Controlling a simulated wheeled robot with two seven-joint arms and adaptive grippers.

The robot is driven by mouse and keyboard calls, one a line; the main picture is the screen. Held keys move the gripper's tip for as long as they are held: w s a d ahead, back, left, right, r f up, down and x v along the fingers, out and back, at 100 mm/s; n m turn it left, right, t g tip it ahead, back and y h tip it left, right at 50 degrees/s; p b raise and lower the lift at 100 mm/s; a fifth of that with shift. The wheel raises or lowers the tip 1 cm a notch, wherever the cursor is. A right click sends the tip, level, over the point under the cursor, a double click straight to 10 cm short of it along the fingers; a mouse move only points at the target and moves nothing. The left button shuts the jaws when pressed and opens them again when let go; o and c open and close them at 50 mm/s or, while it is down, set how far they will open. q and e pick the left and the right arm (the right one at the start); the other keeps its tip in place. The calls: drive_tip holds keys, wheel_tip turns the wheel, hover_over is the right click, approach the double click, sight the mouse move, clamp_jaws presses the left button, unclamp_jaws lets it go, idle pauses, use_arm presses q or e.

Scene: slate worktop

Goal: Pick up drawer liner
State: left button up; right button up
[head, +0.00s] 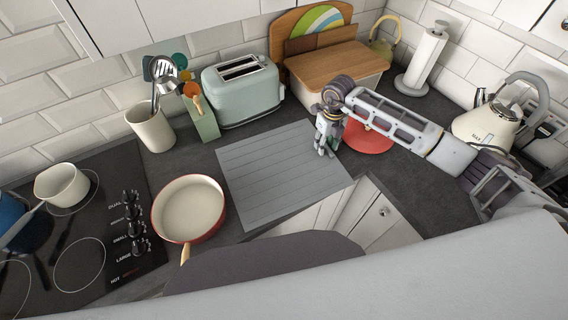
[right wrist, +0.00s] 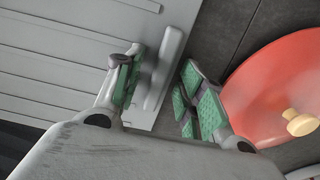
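The drawer liner (head: 270,170) is a flat grey ribbed sheet lying on the dark worktop in the head view. In the right wrist view the liner (right wrist: 60,65) fills the upper left, with a raised grey strip (right wrist: 165,65) near its right edge. My right gripper (head: 325,150) points down over the liner's right end. In the right wrist view the gripper (right wrist: 163,95) is open, its green-padded fingers apart on either side of the liner's right edge. I cannot tell whether they touch it. My left gripper is not in view.
A red lid (head: 368,138) lies just right of the gripper. A cream pan (head: 190,208) sits left of the liner, beside the hob (head: 80,265). A toaster (head: 243,90) and bread box (head: 333,75) stand behind. The worktop's front edge is close.

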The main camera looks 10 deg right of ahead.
idle(0.3)
clamp_jaws()
drive_tip(key=shift+r, duration=0.15)
wheel_tip(320, 180, up, 10)
drive_tip(key=b, duration=0.2)
idle(0.7)
idle(0.4)
